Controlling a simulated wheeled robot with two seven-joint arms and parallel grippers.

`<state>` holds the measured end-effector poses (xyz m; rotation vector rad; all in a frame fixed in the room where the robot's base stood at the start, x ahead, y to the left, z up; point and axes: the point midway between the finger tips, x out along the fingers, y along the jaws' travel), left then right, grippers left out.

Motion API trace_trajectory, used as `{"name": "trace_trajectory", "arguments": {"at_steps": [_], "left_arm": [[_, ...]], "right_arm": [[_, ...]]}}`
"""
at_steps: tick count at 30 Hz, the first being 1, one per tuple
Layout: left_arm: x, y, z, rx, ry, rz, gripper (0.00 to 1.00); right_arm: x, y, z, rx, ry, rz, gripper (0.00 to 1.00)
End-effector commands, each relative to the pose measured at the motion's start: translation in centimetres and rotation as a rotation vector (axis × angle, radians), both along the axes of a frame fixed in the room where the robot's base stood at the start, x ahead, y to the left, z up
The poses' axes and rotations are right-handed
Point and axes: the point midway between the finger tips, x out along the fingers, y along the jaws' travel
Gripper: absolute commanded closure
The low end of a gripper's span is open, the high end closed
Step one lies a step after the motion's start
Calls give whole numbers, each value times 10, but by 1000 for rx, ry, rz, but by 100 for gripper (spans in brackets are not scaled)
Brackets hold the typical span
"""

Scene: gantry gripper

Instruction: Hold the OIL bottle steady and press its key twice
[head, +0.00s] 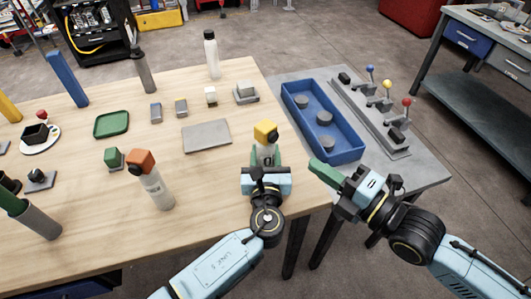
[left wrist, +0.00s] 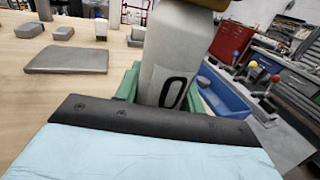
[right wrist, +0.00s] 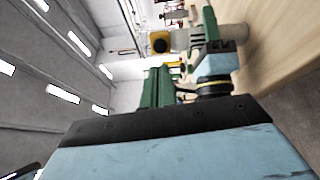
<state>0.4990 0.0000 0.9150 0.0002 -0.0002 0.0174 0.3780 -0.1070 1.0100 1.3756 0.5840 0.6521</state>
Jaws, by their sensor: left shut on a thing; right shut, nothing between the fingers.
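The OIL bottle (head: 266,149) is pale with a yellow cap-like key (head: 265,131) on top. It stands near the table's right edge. My left gripper (head: 265,158) is shut around its body from the front. In the left wrist view the bottle (left wrist: 177,55) shows a black "O" between the green fingers; the rest of the label is hidden. My right gripper (head: 323,172) is shut and empty, to the right of the bottle and apart from it. In the right wrist view the shut green fingers (right wrist: 157,86) point toward the yellow key (right wrist: 160,43), with a gap between.
A blue tray (head: 347,146) with grey round pieces and a lever panel (head: 372,115) stand to the right. An orange-capped bottle (head: 152,187) is left of my left gripper. A grey plate (head: 206,136) lies behind. A white black-capped bottle (head: 212,57) stands at the back.

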Motion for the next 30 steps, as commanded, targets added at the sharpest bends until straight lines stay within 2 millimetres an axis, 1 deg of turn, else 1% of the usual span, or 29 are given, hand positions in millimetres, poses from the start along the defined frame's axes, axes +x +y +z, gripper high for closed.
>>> {"name": "trace_trajectory", "arguments": {"at_steps": [8, 14, 22, 30], "left_arm": [[0, 0, -1, 1, 2, 0, 92], [0, 0, -1, 1, 2, 0, 92], [0, 0, -1, 1, 2, 0, 92], [0, 0, -1, 1, 2, 0, 92]], "right_arm": [[-1, 2, -1, -5, -7, -4, 100], [-3, 11, -5, -62, -82, -44, 100], [-5, 23, -9, -210, -233, -179, 100], [-4, 22, -10, -385, -354, -361, 100]]}}
